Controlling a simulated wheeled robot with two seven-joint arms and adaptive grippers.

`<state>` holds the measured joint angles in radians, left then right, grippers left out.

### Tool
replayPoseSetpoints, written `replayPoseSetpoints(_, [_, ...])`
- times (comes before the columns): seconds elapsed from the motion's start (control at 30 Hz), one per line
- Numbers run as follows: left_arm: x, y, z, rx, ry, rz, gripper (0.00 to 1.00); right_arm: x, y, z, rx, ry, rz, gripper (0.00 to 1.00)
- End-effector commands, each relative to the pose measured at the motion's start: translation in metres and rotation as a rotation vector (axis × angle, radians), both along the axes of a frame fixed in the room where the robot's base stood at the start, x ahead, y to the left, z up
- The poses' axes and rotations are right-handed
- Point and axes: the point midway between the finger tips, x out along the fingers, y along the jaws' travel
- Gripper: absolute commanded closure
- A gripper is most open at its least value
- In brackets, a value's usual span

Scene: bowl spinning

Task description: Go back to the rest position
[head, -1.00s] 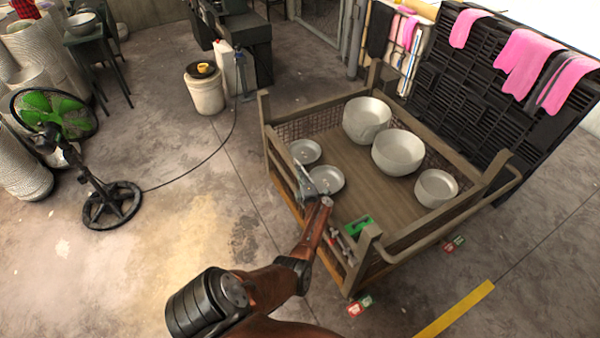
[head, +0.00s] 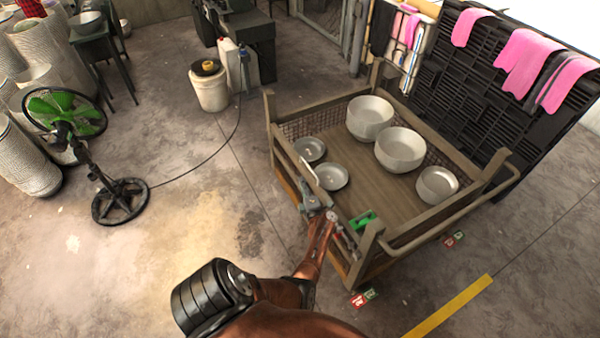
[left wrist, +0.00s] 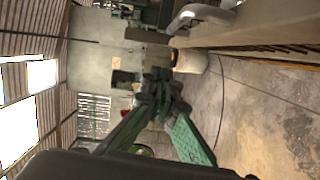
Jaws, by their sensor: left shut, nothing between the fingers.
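My left gripper (head: 307,188) is at the near left side of the wooden crate, along its side rail. In the left wrist view its green fingers (left wrist: 163,88) are closed together with nothing between them. My left arm reaches up to it from the bottom of the head view. My right gripper is not in view. In the crate (head: 374,232) stand three larger pale bowls, at the back (head: 369,116), middle (head: 400,149) and right (head: 437,185). Two shallow dishes (head: 310,149) (head: 331,176) lie near the left side, close to the gripper.
A green item (head: 363,219) is at the crate's near edge. A green fan (head: 68,115) stands at left, its cable crossing the floor. A white bucket (head: 209,87) stands behind. Open floor lies left of the crate. A black rack (head: 485,90) stands behind it.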

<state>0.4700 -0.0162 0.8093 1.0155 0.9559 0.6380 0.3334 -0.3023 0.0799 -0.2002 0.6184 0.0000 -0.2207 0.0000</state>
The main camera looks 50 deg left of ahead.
Motion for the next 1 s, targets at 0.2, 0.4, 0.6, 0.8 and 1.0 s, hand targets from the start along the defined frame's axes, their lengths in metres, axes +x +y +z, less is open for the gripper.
replayPoseSetpoints(0.2, [-0.009,-0.022,0.002,0.001,0.0,-0.001,1.0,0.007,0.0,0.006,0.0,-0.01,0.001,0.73])
replayPoseSetpoints(0.4, [-0.01,-0.026,0.001,0.001,0.001,-0.002,1.0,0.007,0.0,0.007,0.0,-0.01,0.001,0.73])
replayPoseSetpoints(0.6, [-0.007,-0.024,0.006,0.023,0.015,-0.037,1.0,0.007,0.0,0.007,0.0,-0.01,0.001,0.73])
replayPoseSetpoints(0.8, [0.018,-0.031,0.047,0.199,0.171,-0.342,1.0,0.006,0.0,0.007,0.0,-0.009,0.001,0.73])
replayPoseSetpoints(1.0, [0.024,-0.104,0.063,0.423,0.506,-0.779,1.0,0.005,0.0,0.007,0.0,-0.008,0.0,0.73])
